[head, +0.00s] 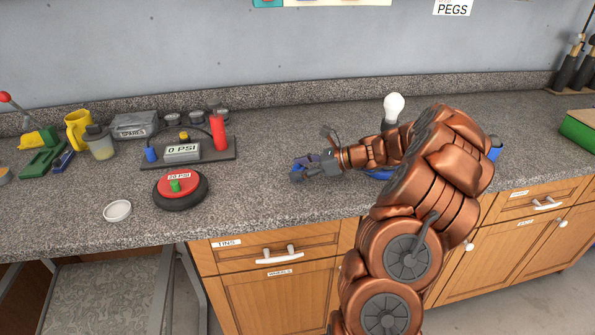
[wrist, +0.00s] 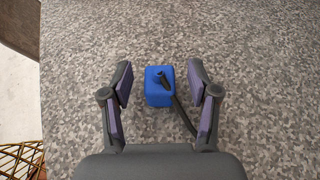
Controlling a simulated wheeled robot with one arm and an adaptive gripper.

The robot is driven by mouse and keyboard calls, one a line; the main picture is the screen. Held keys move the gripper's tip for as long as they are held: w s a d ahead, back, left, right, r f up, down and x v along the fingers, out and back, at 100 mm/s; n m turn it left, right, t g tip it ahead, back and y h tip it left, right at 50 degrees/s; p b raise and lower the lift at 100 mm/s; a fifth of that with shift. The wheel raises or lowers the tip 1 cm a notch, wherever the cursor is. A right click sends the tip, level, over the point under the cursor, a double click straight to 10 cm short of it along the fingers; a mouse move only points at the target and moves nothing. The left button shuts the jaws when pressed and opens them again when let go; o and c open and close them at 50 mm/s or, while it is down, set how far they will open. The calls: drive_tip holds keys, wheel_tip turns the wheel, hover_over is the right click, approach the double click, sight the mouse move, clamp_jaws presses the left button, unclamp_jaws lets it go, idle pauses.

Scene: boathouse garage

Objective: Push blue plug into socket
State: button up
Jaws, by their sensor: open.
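In the wrist view a blue block-shaped piece (wrist: 158,93), apparently the blue plug, sits on the speckled counter. My gripper (wrist: 160,78) is open, with one purple-padded finger on each side of the piece and gaps on both sides. In the head view my gripper (head: 302,170) is low over the middle of the counter, and I cannot make out the piece there. A blue object (head: 379,174) shows partly behind my arm. I cannot identify a socket for certain.
To the left are a gauge board (head: 183,152) reading 0 PSI, a red-topped round dial (head: 180,189), a white lid (head: 117,211) and a yellow mug (head: 78,130). A light bulb (head: 394,107) stands behind my arm. The counter between the dial and my gripper is clear.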

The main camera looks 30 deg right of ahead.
sight(298, 168)
drive_tip(key=shift+w+a+f, duration=0.15)
drive_tip(key=shift+w, duration=0.05)
clamp_jaws()
idle(0.4)
drive_tip(key=shift+r, duration=0.95)
drive_tip(key=shift+s+r+b, duration=0.15)
drive_tip(key=shift+r+b, duration=0.25)
drive_tip(key=shift+r, duration=0.5)
drive_tip(key=s+a+r+b, duration=0.1)
drive_tip(key=s+a, duration=0.5)
drive_tip(key=s, duration=0.8)
drive_tip(key=shift+s+r+b, duration=0.15)
drive_tip(key=shift+s+b, duration=0.1)
drive_tip(key=shift+b, duration=0.55)
drive_tip(key=shift+a, duration=0.1)
